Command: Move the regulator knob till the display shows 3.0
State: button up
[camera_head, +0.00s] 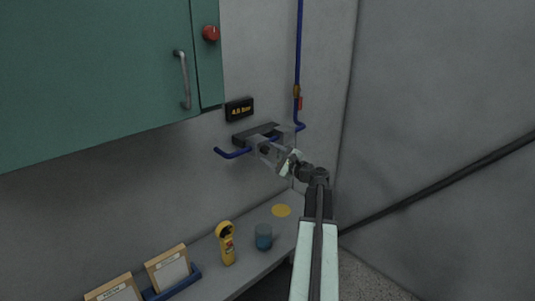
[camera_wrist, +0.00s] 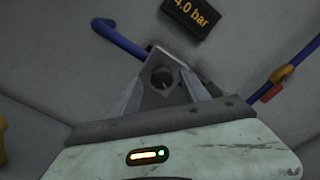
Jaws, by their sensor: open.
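The pressure display (camera_head: 239,109) is a small black box on the wall with orange figures. In the wrist view the display (camera_wrist: 190,15) reads 4.0 bar, with its left part cut off. The regulator (camera_head: 250,135) is a dark grey block on the wall below it, joined to blue pipe. The regulator knob (camera_wrist: 162,77) shows as a dark round shape in the wrist view, between the fingers. My gripper (camera_head: 266,150) is open in front of the regulator, its fingers on either side of the knob. I cannot tell whether they touch it.
Blue pipe (camera_head: 299,60) runs down the wall on the right, with a red-handled valve (camera_head: 299,103). A green cabinet (camera_head: 90,75) hangs at upper left.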

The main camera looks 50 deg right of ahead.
jog(key=shift+w+d, duration=0.15)
jog(key=shift+w, duration=0.6)
grip_shut()
jog(key=shift+s, duration=0.1)
jog(key=shift+r+n, duration=0.1)
jog(key=shift+n, duration=2.7)
